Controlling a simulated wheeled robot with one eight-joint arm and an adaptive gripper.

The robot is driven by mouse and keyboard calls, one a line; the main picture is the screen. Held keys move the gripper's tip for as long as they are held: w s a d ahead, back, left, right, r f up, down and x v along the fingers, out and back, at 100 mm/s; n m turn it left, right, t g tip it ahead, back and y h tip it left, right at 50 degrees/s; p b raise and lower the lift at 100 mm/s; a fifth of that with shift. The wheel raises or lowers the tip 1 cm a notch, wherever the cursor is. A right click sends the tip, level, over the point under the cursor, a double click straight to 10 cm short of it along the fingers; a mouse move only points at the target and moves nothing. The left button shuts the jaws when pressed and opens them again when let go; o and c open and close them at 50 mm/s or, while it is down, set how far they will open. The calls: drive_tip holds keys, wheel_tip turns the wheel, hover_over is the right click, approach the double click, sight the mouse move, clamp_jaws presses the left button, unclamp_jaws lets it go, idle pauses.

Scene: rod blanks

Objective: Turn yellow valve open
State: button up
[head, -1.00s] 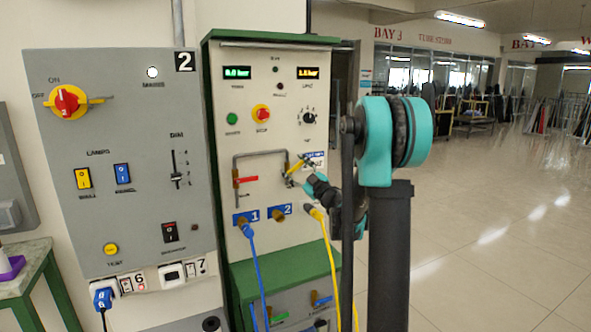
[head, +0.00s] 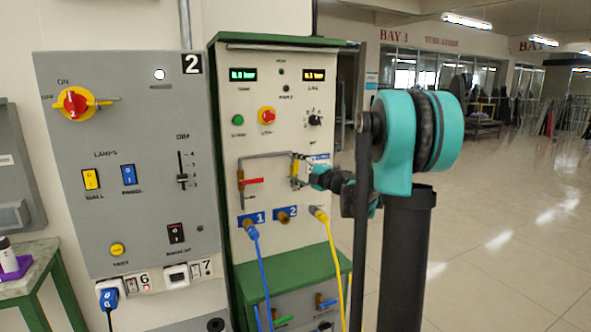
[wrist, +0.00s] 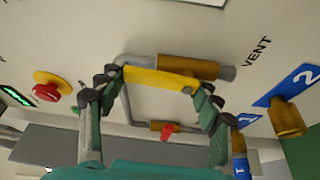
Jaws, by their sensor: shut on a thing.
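The yellow valve lever (wrist: 160,81) lies between the two fingers of my gripper (wrist: 156,79) in the wrist view, one finger at each end. It runs about parallel to its brass valve body (wrist: 190,67). In the head view the yellow lever (head: 295,169) stands nearly upright, in line with the right leg of the grey pipe. My gripper (head: 313,175) reaches it from the right and hides part of the valve.
A red-lever valve (head: 250,182) sits on the same pipe to the left. Below are a blue hose (head: 260,270) and a yellow hose (head: 331,262). A red stop button (head: 267,115) is above. Open floor lies to the right.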

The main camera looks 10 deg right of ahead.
drive_tip(key=shift+s+a+f+n, duration=0.1)
drive_tip(key=shift+a+n, duration=0.05)
drive_tip(key=shift+n, duration=0.35)
drive_tip(key=o, duration=1.2)
drive_tip(key=v, duration=1.2)
drive_tip(key=shift+r, duration=0.2)
